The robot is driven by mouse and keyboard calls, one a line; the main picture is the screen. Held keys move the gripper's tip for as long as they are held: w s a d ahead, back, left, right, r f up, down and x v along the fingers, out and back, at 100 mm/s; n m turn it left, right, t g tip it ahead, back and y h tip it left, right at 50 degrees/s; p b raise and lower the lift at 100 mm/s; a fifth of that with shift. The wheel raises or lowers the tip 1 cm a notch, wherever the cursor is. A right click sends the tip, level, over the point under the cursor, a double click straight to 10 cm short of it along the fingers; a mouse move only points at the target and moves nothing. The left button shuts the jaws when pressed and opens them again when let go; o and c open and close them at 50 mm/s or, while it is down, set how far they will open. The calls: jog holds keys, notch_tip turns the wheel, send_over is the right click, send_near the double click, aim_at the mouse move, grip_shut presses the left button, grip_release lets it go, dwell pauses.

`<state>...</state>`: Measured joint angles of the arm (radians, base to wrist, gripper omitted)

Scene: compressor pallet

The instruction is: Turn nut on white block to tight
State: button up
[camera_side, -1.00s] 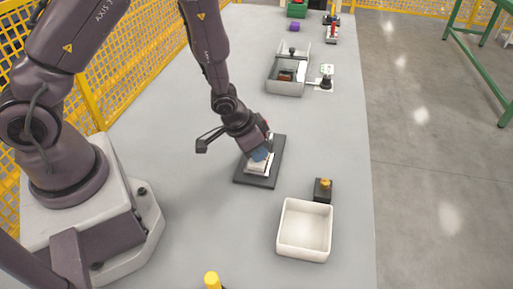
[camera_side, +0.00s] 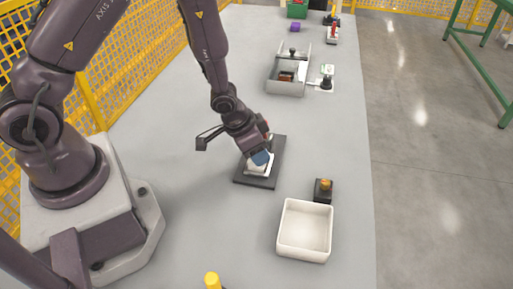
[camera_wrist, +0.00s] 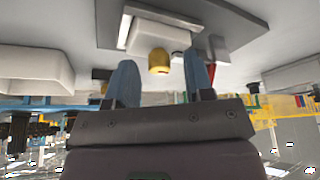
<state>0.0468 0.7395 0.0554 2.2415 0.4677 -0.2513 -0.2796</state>
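The white block (camera_side: 257,169) sits on a dark flat plate (camera_side: 262,182) in the middle of the table. In the wrist view the white block (camera_wrist: 160,35) shows a yellow, rounded nut (camera_wrist: 159,62) on its face. My gripper (camera_wrist: 160,62) is open, with its two blue fingers on either side of the nut and a visible gap to each. In the side view my gripper (camera_side: 260,158) is tilted down over the block and hides the nut.
A white bin (camera_side: 305,230) stands near the front right, with a small black block with a yellow top (camera_side: 323,191) behind it. A grey tray (camera_side: 288,88) lies farther back. A red part (camera_wrist: 211,72) shows beside the right finger. Table left of the plate is clear.

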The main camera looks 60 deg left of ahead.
jog(key=v, duration=1.3)
dwell(0.4)
jog(key=s+d+f+m+g, duration=0.1)
jog(key=s+d+f+m, duration=0.1)
jog(key=d, duration=0.7)
jog(key=w+a+r+n+y, duration=0.25)
jog(key=a+n, duration=0.25)
jog(key=n, duration=0.4)
jog(key=shift+t+y, duration=0.3)
jog(key=shift+y, duration=0.05)
jog(key=x, duration=1.3)
jog(key=shift+f, duration=0.3)
